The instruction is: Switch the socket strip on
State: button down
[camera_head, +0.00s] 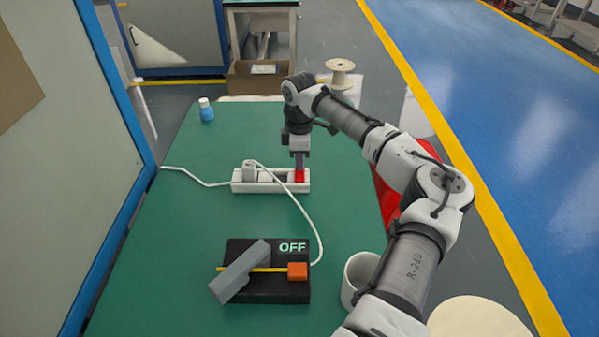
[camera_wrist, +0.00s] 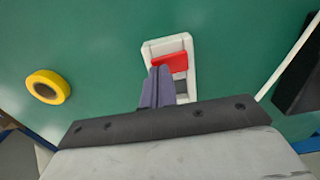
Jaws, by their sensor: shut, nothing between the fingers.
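The white socket strip (camera_head: 241,187) lies on the green table, with a red switch (camera_head: 299,176) at its right end. A white plug (camera_head: 249,170) sits in its left part. My gripper (camera_head: 299,166) points down over the switch end, with its fingers shut and empty. In the wrist view the fingertips (camera_wrist: 161,70) are at the edge of the red switch (camera_wrist: 175,62) on the strip (camera_wrist: 148,50). I cannot tell whether they touch it. A black device (camera_head: 262,289) in front shows the word OFF, with a grey slanted part and an orange block.
A white cable (camera_head: 311,220) runs from the plug to the device. Another cable (camera_head: 190,174) leaves the strip leftward. A blue bottle (camera_head: 206,111) stands at the back left, a white cup (camera_head: 358,274) at the front right. A yellow roll (camera_wrist: 47,87) shows in the wrist view.

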jog(key=shift+f, duration=0.35)
notch_tip(320, 180, up, 7)
jog(key=p, duration=0.6)
dwell(0.3)
dwell(0.5)
